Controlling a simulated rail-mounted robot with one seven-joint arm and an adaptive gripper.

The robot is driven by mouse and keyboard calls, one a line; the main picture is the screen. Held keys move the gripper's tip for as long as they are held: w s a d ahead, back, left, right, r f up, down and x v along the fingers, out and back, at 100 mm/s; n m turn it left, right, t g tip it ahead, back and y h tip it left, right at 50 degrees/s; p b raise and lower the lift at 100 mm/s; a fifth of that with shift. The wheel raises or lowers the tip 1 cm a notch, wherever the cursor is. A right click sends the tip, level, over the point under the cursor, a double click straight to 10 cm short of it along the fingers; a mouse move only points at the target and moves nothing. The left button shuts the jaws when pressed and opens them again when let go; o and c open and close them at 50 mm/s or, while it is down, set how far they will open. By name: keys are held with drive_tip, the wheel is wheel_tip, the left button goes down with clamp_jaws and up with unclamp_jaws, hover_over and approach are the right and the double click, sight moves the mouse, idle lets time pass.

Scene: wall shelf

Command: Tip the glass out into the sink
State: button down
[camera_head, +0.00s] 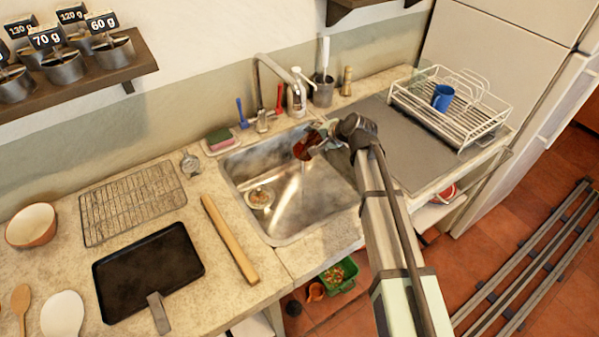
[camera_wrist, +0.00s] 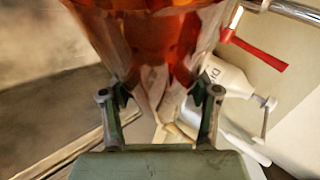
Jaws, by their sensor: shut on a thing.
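The glass (camera_head: 303,147) is reddish-brown and see-through, held above the back part of the metal sink (camera_head: 335,197). My gripper (camera_head: 318,142) is shut on it from the right. In the wrist view the orange-red glass (camera_wrist: 150,38) fills the top middle, between the two fingers of my gripper (camera_wrist: 160,95). The glass looks tilted in the head view, but I cannot tell by how much. My gripper hides part of the glass.
The tap (camera_head: 296,92) stands behind the sink. A red-handled brush (camera_head: 279,100) and a blue one (camera_head: 241,113) stand at the back edge. A dish rack (camera_head: 452,108) with a blue mug (camera_head: 442,97) is right. A drain strainer (camera_head: 260,198) lies in the sink at left.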

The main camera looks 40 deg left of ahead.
drive_tip(key=shift+s+r+n+t+b, duration=0.15)
drive_tip(key=shift+r+n+t+b, duration=0.15)
drive_tip(key=shift+r+t+b, duration=0.45)
idle(0.8)
